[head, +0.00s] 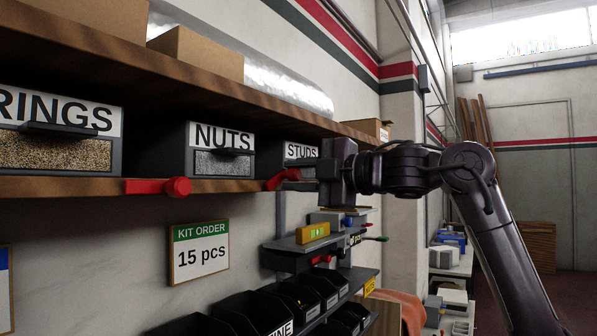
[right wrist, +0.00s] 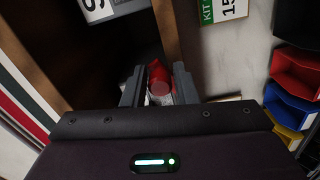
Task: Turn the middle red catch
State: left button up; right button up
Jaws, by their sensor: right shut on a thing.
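Two red catches show on the front edge of the wooden shelf in the head view. The left catch (head: 158,187) lies level below and between the RINGS and NUTS bins, its round knob at the right end. The other red catch (head: 279,180) sits below and between the NUTS and STUDS bins and looks tilted, its left end lower. My right gripper (head: 291,174) is shut on this second catch and hides part of it. In the right wrist view the held red catch (right wrist: 159,80) shows between the two fingers (right wrist: 158,88). My left gripper is out of view.
Bins marked RINGS (head: 55,153), NUTS (head: 222,163) and STUDS (head: 300,151) stand on the shelf (head: 60,187). A KIT ORDER sign (head: 200,251) hangs below. Lower racks hold black bins (head: 255,312) and a yellow level (head: 313,233). Open room lies to the right.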

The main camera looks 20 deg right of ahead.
jog(key=m, duration=0.3)
jog(key=shift+d+f+m, duration=0.15)
jog(key=shift+f+m, duration=0.1)
jog(key=shift+m, duration=0.05)
jog(key=shift+o, duration=0.3)
jog(key=shift+f+m+b, duration=0.15)
jog(key=shift+f+m, duration=0.1)
jog(key=shift+m, duration=0.65)
jog(key=shift+f+m+b, duration=0.15)
jog(key=shift+f+m, duration=0.1)
jog(key=shift+m, duration=0.65)
jog(key=o, duration=0.6)
jog(key=shift+w, duration=0.1)
jog(key=shift+o, duration=1.1)
jog(key=shift+f, duration=0.1)
jog(key=shift+a, duration=0.2)
